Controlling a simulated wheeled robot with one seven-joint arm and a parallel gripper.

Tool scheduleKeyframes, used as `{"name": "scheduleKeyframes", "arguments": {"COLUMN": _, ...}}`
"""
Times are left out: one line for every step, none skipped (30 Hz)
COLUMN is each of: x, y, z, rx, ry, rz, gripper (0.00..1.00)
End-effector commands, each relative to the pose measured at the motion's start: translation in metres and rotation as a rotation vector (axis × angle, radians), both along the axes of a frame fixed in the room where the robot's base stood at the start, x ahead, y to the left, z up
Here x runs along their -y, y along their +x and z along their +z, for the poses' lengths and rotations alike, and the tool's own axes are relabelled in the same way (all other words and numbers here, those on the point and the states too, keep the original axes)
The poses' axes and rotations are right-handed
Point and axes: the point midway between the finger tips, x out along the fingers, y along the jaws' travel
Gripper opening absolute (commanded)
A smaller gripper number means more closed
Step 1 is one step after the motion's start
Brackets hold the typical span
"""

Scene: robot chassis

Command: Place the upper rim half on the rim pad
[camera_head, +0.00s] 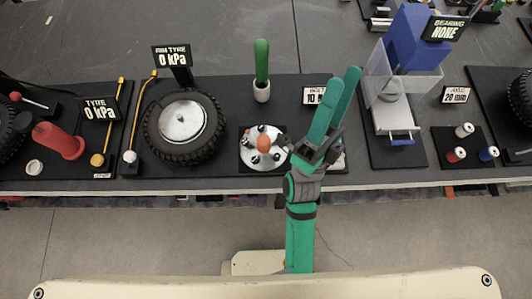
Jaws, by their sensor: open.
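A silver rim face (183,121) sits in the middle of a black tyre (153,137), left of centre. I cannot tell whether it is the upper rim half. A silver disc (247,157) with several dark studs and an orange piece on top lies on the dark bench, right of the tyre. Which surface is the rim pad is not clear. My gripper (344,80) has two green fingers slightly apart, pointing up and right, and nothing shows between them. It is right of the silver disc. My wrist hides part of the bench near the disc.
A green-handled tool (261,62) stands in a white cup. A blue press-like unit (408,40) with a clear guard is on the right. The grey surface behind is mostly clear.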

Motion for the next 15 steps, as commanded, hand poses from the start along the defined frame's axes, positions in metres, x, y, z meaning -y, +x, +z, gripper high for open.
{"name": "scheduleKeyframes", "arguments": {"x": -0.007, "y": 0.001, "z": -0.018, "rx": -0.083, "ry": -0.046, "rz": -0.03, "gripper": 0.5}}
{"name": "scheduleKeyframes", "arguments": {"x": -0.011, "y": 0.002, "z": -0.028, "rx": -0.131, "ry": -0.074, "rz": -0.047, "gripper": 0.5}}
{"name": "scheduleKeyframes", "arguments": {"x": -0.017, "y": 0.002, "z": -0.042, "rx": -0.193, "ry": -0.113, "rz": -0.072, "gripper": 0.5}}
{"name": "scheduleKeyframes", "arguments": {"x": -0.021, "y": 0.002, "z": -0.053, "rx": -0.24, "ry": -0.142, "rz": -0.089, "gripper": 0.5}}
{"name": "scheduleKeyframes", "arguments": {"x": -0.025, "y": 0.001, "z": -0.064, "rx": -0.287, "ry": -0.172, "rz": -0.106, "gripper": 0.5}}
{"name": "scheduleKeyframes", "arguments": {"x": -0.03, "y": 0.0, "z": -0.078, "rx": -0.347, "ry": -0.211, "rz": -0.13, "gripper": 0.5}}
{"name": "scheduleKeyframes", "arguments": {"x": -0.034, "y": -0.002, "z": -0.09, "rx": -0.393, "ry": -0.24, "rz": -0.144, "gripper": 0.5}}
{"name": "scheduleKeyframes", "arguments": {"x": -0.038, "y": -0.004, "z": -0.101, "rx": -0.438, "ry": -0.269, "rz": -0.159, "gripper": 0.5}}
{"name": "scheduleKeyframes", "arguments": {"x": -0.043, "y": -0.008, "z": -0.117, "rx": -0.5, "ry": -0.309, "rz": -0.177, "gripper": 0.5}}
{"name": "scheduleKeyframes", "arguments": {"x": -0.047, "y": -0.011, "z": -0.129, "rx": -0.544, "ry": -0.34, "rz": -0.19, "gripper": 0.5}}
{"name": "scheduleKeyframes", "arguments": {"x": -0.051, "y": -0.014, "z": -0.141, "rx": -0.589, "ry": -0.369, "rz": -0.202, "gripper": 0.5}}
{"name": "scheduleKeyframes", "arguments": {"x": -0.056, "y": -0.02, "z": -0.157, "rx": -0.649, "ry": -0.41, "rz": -0.217, "gripper": 0.5}}
{"name": "scheduleKeyframes", "arguments": {"x": -0.06, "y": -0.025, "z": -0.168, "rx": -0.691, "ry": -0.44, "rz": -0.226, "gripper": 0.5}}
{"name": "scheduleKeyframes", "arguments": {"x": -0.064, "y": -0.03, "z": -0.18, "rx": -0.735, "ry": -0.472, "rz": -0.235, "gripper": 0.5}}
{"name": "scheduleKeyframes", "arguments": {"x": -0.07, "y": -0.038, "z": -0.196, "rx": -0.793, "ry": -0.512, "rz": -0.246, "gripper": 0.5}}
